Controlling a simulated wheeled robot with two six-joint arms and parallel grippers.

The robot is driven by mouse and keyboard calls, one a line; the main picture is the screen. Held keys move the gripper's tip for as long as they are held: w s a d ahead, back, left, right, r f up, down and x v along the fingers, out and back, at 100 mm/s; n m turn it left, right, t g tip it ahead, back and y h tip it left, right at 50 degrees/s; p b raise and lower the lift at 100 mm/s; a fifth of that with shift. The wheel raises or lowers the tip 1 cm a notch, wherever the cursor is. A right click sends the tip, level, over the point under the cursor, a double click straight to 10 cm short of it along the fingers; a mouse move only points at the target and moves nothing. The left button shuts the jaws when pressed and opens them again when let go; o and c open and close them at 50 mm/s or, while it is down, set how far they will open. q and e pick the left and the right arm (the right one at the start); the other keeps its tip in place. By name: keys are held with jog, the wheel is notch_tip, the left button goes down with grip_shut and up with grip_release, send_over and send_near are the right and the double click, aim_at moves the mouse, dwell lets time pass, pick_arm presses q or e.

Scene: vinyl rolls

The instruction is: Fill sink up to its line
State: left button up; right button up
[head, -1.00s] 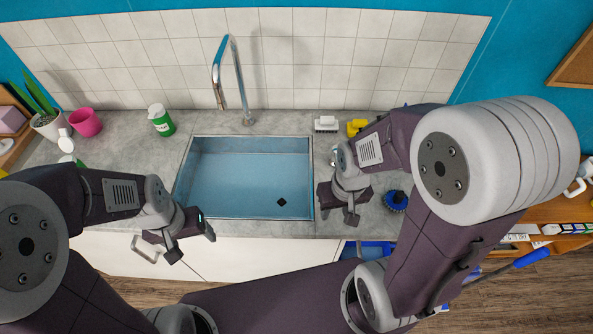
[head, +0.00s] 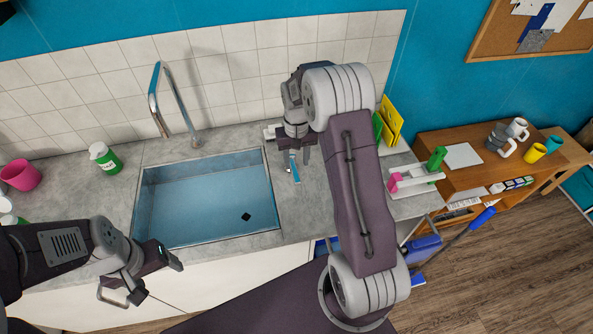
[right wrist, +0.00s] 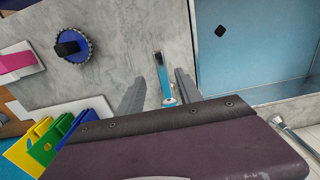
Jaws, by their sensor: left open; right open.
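The sink (head: 205,240) is a blue-grey basin set in the counter, with a small black diamond-shaped piece (head: 246,216) on its floor. I cannot make out a fill line or tell whether water stands in it. The curved chrome faucet (head: 180,103) rises behind it; no stream shows. My right gripper (head: 293,155) is open, pointing down over the counter right of the sink. A slim blue-and-silver item (right wrist: 162,72) shows between its fingers in the right wrist view; contact is unclear. My left gripper (head: 160,283) is open and empty at the counter's front edge.
A green-and-white bottle (head: 107,159) and a pink pot (head: 20,176) stand left of the sink. A wooden shelf unit (head: 470,173) stands at right.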

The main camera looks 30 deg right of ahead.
aim_at(296, 174)
jog(key=f, duration=0.5)
jog(key=shift+w+a+f+p, duration=0.1)
jog(key=shift+w+p, duration=0.1)
jog(key=shift+p, duration=0.2)
jog(key=shift+f, duration=0.6)
grip_shut()
dwell(0.4)
